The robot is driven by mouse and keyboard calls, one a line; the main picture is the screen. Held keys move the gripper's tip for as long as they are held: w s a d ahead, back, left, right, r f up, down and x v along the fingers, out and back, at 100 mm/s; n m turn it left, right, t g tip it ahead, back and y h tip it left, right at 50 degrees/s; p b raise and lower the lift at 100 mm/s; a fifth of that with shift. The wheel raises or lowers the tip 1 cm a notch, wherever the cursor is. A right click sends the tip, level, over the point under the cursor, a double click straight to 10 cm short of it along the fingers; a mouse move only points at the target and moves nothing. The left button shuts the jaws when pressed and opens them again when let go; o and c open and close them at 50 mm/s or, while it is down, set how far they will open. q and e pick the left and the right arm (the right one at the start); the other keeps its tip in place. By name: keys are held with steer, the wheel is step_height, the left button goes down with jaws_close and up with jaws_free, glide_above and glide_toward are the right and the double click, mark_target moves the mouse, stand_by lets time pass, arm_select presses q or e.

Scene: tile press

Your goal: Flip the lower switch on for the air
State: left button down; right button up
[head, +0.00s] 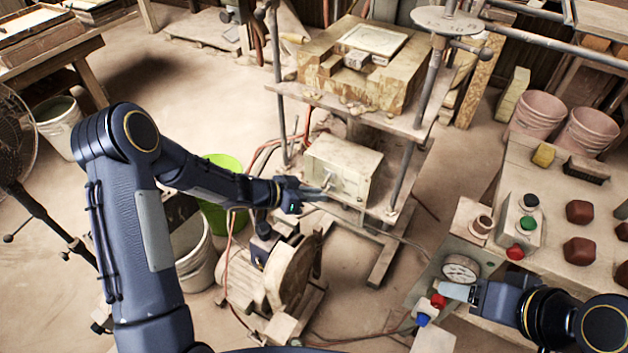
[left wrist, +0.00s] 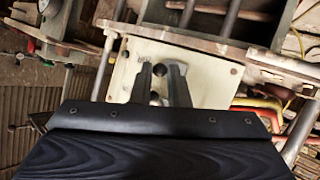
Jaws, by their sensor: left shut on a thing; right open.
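A cream switch box (head: 352,165) stands on the lower shelf of the press frame. A small metal lever (head: 329,181) shows on its front, just above my left fingertips. My left gripper (head: 324,193) comes in from the left and reaches the low part of this front. In the left wrist view, the box's pale face plate (left wrist: 209,82) lies behind my two fingers, and my left gripper (left wrist: 160,78) is shut on a switch there. The fingers hide most of that switch, so its position cannot be told. My right gripper (head: 446,291) is open beside a red knob (head: 438,301).
The press table (head: 350,80) stands above the box, with metal posts on both sides. A dusty motor (head: 290,270) and cables lie below my left arm. At right are a gauge (head: 460,268), a blue knob (head: 423,319) and a bench with red-brown lumps (head: 580,211).

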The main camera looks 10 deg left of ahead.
arm_select(q)
steer(key=shift+d+r+g+p, duration=0.1)
steer(key=shift+r+g+p, duration=0.25)
steer(key=shift+p, duration=0.8)
arm_select(e)
steer(key=shift+r, duration=1.75)
arm_select(q)
steer(key=shift+f, duration=0.15)
steer(key=c, duration=1.4)
jaws_free()
steer(key=v, duration=0.7)
steer(key=shift+a+r, duration=0.3)
arm_select(e)
steer(key=shift+f, duration=0.1)
arm_select(q)
steer(key=shift+s, duration=0.15)
